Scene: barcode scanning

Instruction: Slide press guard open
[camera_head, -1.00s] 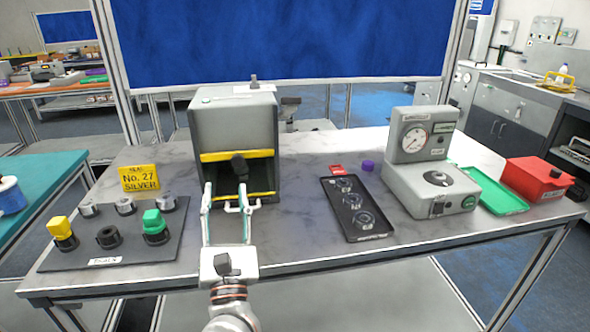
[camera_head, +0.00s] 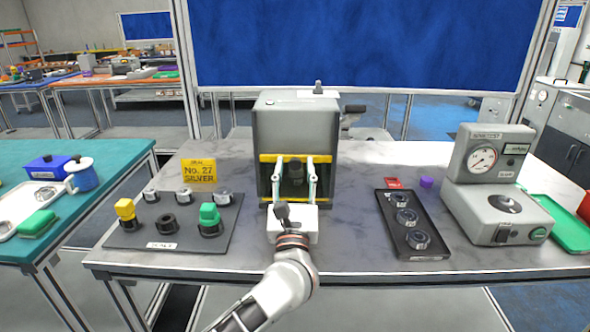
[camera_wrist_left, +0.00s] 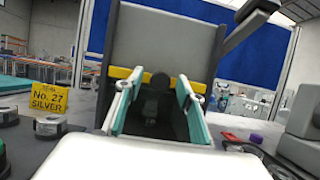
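The press (camera_head: 296,125) is a grey box standing on the bench, with a yellow bar across its front and another at its base. Between the bars is a dark opening. My right gripper is not in view.
Left of the press are a yellow "No. 27 SILVER" sign (camera_head: 198,171) and a dark rack (camera_head: 130,233) with several stamps. On the right are a black tray (camera_head: 424,250) with round parts, a purple piece (camera_head: 426,181) and a grey gauge device (camera_head: 495,205).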

